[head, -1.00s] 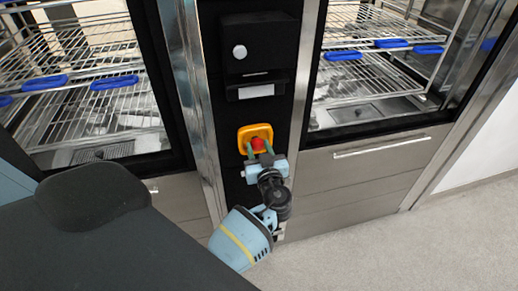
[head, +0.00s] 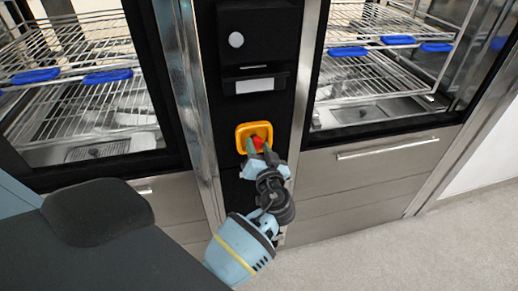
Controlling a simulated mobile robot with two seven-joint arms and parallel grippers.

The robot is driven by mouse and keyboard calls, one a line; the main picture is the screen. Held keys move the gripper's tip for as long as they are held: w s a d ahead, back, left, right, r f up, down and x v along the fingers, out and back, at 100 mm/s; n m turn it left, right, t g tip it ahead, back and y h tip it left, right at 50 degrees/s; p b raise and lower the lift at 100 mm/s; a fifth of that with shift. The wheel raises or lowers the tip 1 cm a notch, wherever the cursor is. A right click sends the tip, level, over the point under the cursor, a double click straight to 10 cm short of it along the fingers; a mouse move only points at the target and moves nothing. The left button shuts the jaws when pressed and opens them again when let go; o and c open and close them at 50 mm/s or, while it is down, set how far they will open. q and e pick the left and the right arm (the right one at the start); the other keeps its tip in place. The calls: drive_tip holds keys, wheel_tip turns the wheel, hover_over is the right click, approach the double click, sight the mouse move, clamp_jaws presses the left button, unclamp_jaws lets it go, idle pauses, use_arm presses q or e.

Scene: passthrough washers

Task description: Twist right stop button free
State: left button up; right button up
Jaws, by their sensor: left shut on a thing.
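The red stop button (head: 259,142) sits in a yellow square housing (head: 240,131) on the black panel between two glass-fronted washers. My left gripper (head: 259,149) reaches up to it from below. Its greenish fingers are shut on the button, one on each side, and cover part of it. The gripper is tilted, with its right side lower than its left. My right gripper is not in view.
A round white knob (head: 236,40) and a slot with a white label (head: 255,85) are above the housing. Washers with wire racks stand on both sides. A steel drawer with a bar handle (head: 388,148) is at right. Grey floor (head: 390,250) is clear at lower right.

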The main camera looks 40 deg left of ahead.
use_arm(q)
drive_tip(key=shift+m, duration=0.5)
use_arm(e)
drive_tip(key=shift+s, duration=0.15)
use_arm(q)
drive_tip(key=o, duration=1)
drive_tip(key=shift+w+a, duration=0.1)
drive_tip(key=shift+s+d+f, duration=0.15)
drive_tip(key=shift+s+d, duration=0.25)
drive_tip(key=shift+d, duration=0.1)
drive_tip(key=b+v, duration=0.1)
drive_tip(key=v, duration=0.5)
drive_tip(key=shift+s+d+b, duration=0.25)
drive_tip(key=shift+b, duration=0.05)
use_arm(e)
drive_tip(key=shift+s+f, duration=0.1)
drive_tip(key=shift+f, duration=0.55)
